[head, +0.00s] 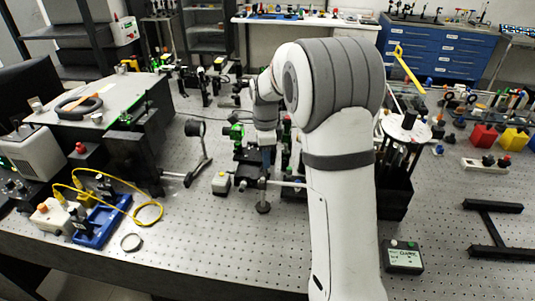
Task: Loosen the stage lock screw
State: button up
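My arm reaches forward over the optical table (230,250) and bends down at the middle. My gripper (266,158) points downward at a dark stage assembly (246,157) with green parts, between it and my arm. The fingers are small and partly merge with the dark parts behind them, so I cannot tell whether they are open or shut or touch anything. The stage lock screw cannot be made out; it is too small or hidden behind my gripper and arm.
A horizontal rod on a post (263,195) and a small grey-white box (221,183) stand just in front of the stage. A round black mount (195,128) is to the left. A black handheld box (403,257) lies at front right. The front-left middle of the table is clear.

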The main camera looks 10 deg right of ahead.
grip_shut()
jog(key=shift+d, duration=0.35)
jog(key=shift+a, duration=0.3)
